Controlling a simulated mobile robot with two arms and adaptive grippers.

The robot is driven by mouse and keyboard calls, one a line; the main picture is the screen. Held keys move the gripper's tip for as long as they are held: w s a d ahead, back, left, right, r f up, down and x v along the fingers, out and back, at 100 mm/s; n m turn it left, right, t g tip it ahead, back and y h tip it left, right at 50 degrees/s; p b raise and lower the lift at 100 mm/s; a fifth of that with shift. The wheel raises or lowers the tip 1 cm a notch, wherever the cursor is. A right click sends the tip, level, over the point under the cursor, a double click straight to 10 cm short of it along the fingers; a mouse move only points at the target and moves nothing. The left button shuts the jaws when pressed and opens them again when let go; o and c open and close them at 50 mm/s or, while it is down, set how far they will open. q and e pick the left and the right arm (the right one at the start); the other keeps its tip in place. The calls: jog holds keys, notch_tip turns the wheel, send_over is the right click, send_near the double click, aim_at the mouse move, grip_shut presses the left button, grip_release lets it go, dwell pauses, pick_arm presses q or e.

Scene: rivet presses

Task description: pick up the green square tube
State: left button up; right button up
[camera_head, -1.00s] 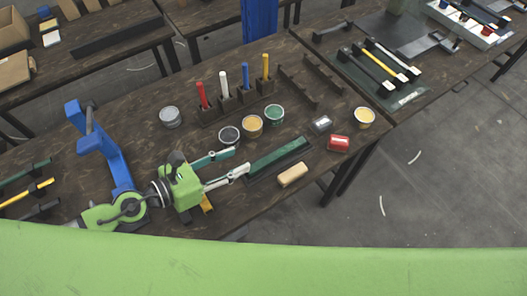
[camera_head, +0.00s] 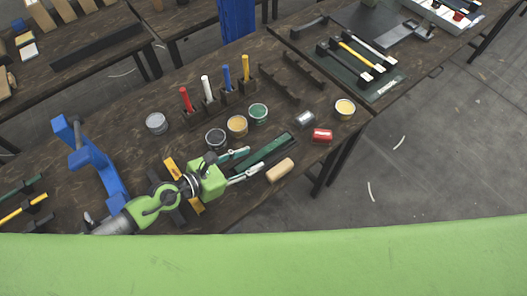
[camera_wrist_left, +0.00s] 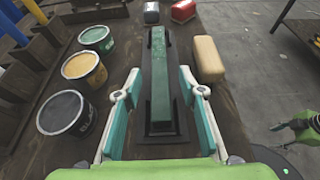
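The green square tube (camera_head: 270,150) lies on a dark base on the workbench, and runs lengthwise ahead of the gripper in the left wrist view (camera_wrist_left: 160,75). My left gripper (camera_head: 254,161) is open at the tube's near end. In the left wrist view its two fingers (camera_wrist_left: 160,85) stand apart on either side of the tube, with gaps to it. I cannot tell how far above the bench the fingertips are. A green and dark part of what looks like my right arm (camera_wrist_left: 302,128) shows at the right edge of the left wrist view; its finger state is unclear.
A tan block (camera_head: 280,170) lies close right of the tube. Green (camera_head: 258,113), yellow (camera_head: 237,125) and dark (camera_head: 215,138) paint cans stand to its left. A red block (camera_head: 322,135) and a grey block (camera_head: 305,118) lie beyond its far end. A blue stand (camera_head: 95,160) is at left.

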aim_at(259, 155)
pick_arm(q)
jog(key=x, duration=0.4)
jog(key=shift+w+r, duration=0.1)
jog(key=shift+w, duration=0.05)
grip_shut()
jog(key=shift+r, duration=0.15)
